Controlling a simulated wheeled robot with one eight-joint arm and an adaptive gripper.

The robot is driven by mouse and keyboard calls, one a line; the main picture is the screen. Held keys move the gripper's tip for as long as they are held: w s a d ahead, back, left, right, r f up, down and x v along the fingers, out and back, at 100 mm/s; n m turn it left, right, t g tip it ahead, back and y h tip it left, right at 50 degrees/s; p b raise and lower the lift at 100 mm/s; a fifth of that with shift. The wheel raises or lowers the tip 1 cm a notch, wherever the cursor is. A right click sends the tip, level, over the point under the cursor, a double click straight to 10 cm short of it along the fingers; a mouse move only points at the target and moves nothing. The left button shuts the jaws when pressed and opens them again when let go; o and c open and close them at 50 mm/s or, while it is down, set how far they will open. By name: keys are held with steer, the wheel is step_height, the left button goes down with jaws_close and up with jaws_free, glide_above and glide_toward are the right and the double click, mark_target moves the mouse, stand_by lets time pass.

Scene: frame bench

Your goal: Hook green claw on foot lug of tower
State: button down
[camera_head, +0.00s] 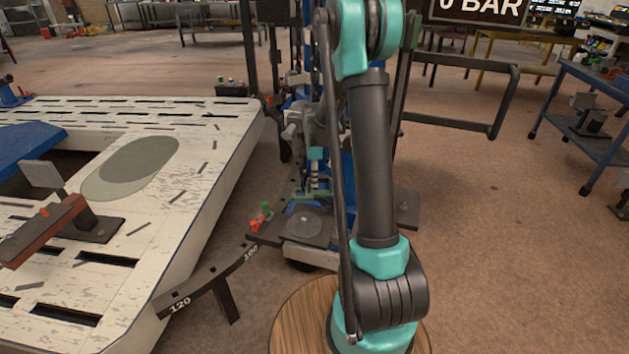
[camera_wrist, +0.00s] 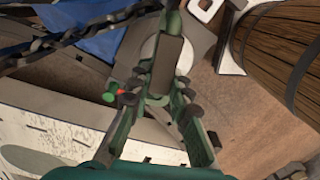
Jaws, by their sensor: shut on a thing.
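My gripper (camera_wrist: 158,115) reaches down in the wrist view, its two jaws shut on the green claw (camera_wrist: 157,101). The claw extends away from the jaws, with a dark block over its middle. In the head view the claw (camera_head: 317,193) hangs low beside the tower (camera_head: 346,180), a blue upright partly hidden by my arm. The tower's dark foot plate (camera_head: 285,234) carries a pale round disc (camera_head: 304,224), which lies behind the claw in the wrist view (camera_wrist: 150,48). I cannot make out the foot lug clearly, or whether the claw touches it.
A pale slotted bench (camera_head: 225,150) fills the left. A dark numbered arm (camera_head: 205,285) runs from it towards the foot plate. Small red and green pieces (camera_head: 264,212) stand on the plate's left. A chain (camera_wrist: 75,42) crosses the wrist view's upper left.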

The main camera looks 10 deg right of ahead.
mark_target(314, 191)
steer(key=n, duration=0.3)
steer(key=f+n, duration=0.1)
steer(key=shift+w+n, duration=0.25)
steer(key=shift+n, duration=0.05)
steer(key=n, duration=0.3)
steer(key=shift+f+n, duration=0.25)
steer(key=shift+n, duration=0.05)
steer(key=shift+w+f, duration=0.1)
steer(key=shift+f, duration=0.05)
steer(key=shift+d+f, duration=0.1)
steer(key=shift+f, duration=4.9)
steer(key=c, duration=1.3)
jaws_free()
